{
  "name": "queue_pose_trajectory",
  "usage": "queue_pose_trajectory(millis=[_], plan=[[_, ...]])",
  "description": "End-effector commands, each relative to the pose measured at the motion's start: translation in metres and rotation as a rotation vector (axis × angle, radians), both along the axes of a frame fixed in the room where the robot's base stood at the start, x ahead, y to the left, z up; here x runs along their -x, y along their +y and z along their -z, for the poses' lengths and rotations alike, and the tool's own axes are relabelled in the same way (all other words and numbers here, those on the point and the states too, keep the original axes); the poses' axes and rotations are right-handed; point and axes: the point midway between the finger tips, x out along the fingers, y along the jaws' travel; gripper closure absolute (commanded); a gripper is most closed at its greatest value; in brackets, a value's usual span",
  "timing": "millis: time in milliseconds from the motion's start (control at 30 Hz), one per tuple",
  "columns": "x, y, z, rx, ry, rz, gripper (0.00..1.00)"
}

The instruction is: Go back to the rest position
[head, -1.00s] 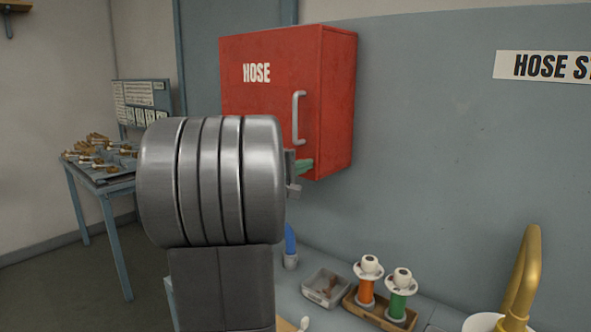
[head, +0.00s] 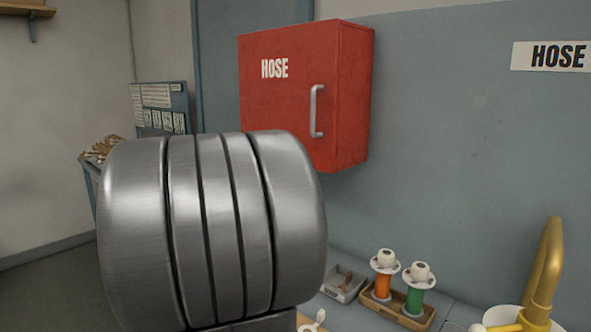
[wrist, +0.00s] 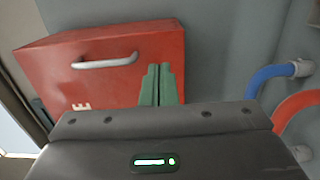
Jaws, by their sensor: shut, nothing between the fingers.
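My gripper (wrist: 158,84) shows in the wrist view as two green fingers close together, with nothing between them. In that view the fingers overlap the face of the red hose cabinet (wrist: 120,60); I cannot tell how far apart they are from it. In the head view my gripper is hidden behind the large grey joint of my arm. The red cabinet (head: 290,100), marked HOSE, is shut on the wall, its metal handle (head: 314,110) toward the right of its front.
Below the cabinet, a wooden tray (head: 398,309) holds an orange spool (head: 383,284) and a green spool (head: 415,300). A small grey bin (head: 345,284) stands beside it. A brass pipe (head: 548,265) rises at right. Blue (wrist: 268,78) and red (wrist: 290,105) hoses show in the wrist view.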

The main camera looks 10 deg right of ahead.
Motion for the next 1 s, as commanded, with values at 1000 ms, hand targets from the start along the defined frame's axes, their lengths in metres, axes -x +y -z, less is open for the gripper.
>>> queue_pose_trajectory(millis=[1000], plan=[[-0.036,-0.049,-0.001,0.0,0.002,0.005,1.0]])
